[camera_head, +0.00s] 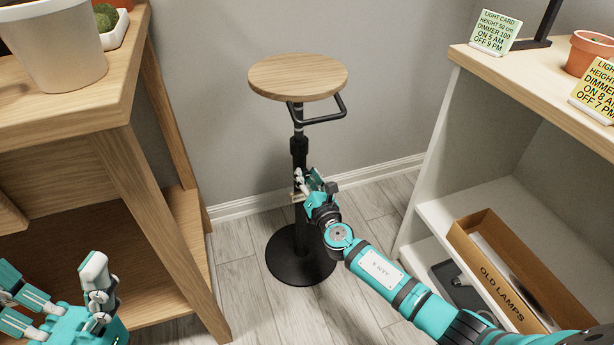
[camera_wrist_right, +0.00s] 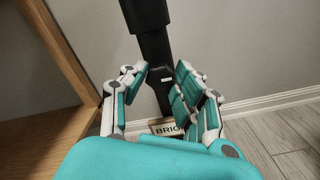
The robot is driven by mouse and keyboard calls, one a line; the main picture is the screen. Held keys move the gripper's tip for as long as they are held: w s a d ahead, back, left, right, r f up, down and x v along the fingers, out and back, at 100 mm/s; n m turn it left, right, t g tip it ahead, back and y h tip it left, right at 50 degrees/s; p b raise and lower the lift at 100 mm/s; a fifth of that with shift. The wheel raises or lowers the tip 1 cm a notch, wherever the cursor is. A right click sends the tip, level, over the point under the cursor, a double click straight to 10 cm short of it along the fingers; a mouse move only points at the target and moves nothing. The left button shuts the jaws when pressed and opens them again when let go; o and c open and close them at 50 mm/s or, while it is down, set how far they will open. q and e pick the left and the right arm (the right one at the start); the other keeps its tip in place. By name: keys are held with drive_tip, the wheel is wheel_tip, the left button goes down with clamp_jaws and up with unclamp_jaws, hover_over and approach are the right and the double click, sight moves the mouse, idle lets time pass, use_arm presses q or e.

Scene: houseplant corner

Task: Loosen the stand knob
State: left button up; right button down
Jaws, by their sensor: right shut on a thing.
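The plant stand has a round wooden top (camera_head: 298,76), a black pole (camera_head: 299,150) and a round black base (camera_head: 285,262), and it stands upright on the floor. My right gripper (camera_head: 309,186) is at the pole's middle, below the thicker collar. In the right wrist view my right gripper's fingers (camera_wrist_right: 158,88) are closed in on both sides of a small dark part at the pole, the stand knob (camera_wrist_right: 163,76). The fingers hide most of the knob. My left gripper (camera_head: 65,290) is at the lower left, open and empty, away from the stand.
A wooden table (camera_head: 120,110) with pots stands on the left. A shelf unit (camera_head: 455,130) on the right holds light cards and an OLD LAMPS box (camera_head: 510,270). A bar handle (camera_head: 325,118) sticks out under the top.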

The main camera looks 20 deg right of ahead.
drive_tip(key=shift+f, duration=0.15)
idle(0.3)
drive_tip(key=c, duration=1)
unclamp_jaws()
drive_tip(key=s, duration=1.2)
drive_tip(key=shift+d, duration=0.2)
